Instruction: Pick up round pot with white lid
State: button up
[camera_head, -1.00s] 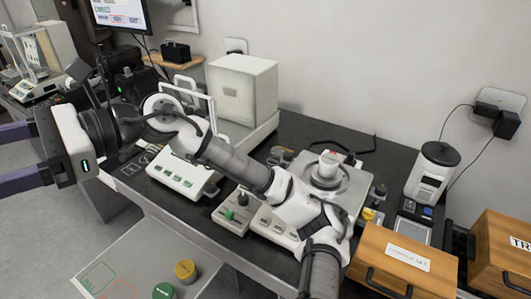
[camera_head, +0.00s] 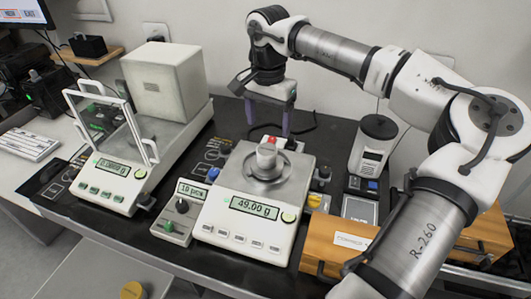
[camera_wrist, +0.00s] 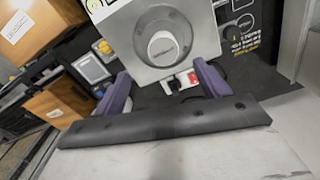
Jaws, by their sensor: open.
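The small round pot with a white lid (camera_head: 266,155) stands upright on the round metal pan (camera_head: 262,180) of the middle balance, whose display reads 49.00 g. In the wrist view the pot (camera_wrist: 162,46) shows near the top middle, ahead of the fingertips. My gripper (camera_head: 269,118) is open and empty, with its purple fingers pointing down behind and above the pot. In the wrist view my gripper (camera_wrist: 161,70) has its fingers wide apart, one to each side of the pot's line. The pot is not between them.
A glass-doored balance (camera_head: 112,165) stands on the left, with a white box (camera_head: 165,85) behind it. A small control box (camera_head: 183,212) sits beside the middle balance. A white and black device (camera_head: 373,145) and a wooden drawer box (camera_head: 335,240) stand on the right.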

aim_at(266, 150)
notch_tip(266, 150, down, 5)
jog(key=shift+r+p, duration=0.1)
jog(key=shift+p, duration=0.25)
jog(key=shift+w+a+f+p, duration=0.1)
jog(key=shift+f+p, duration=0.5)
jog(key=shift+f, duration=0.8)
jog(key=shift+a+f+p, duration=0.1)
jog(key=shift+f+p, duration=0.45)
jog(key=shift+f, duration=0.8)
jog(key=c, duration=1)
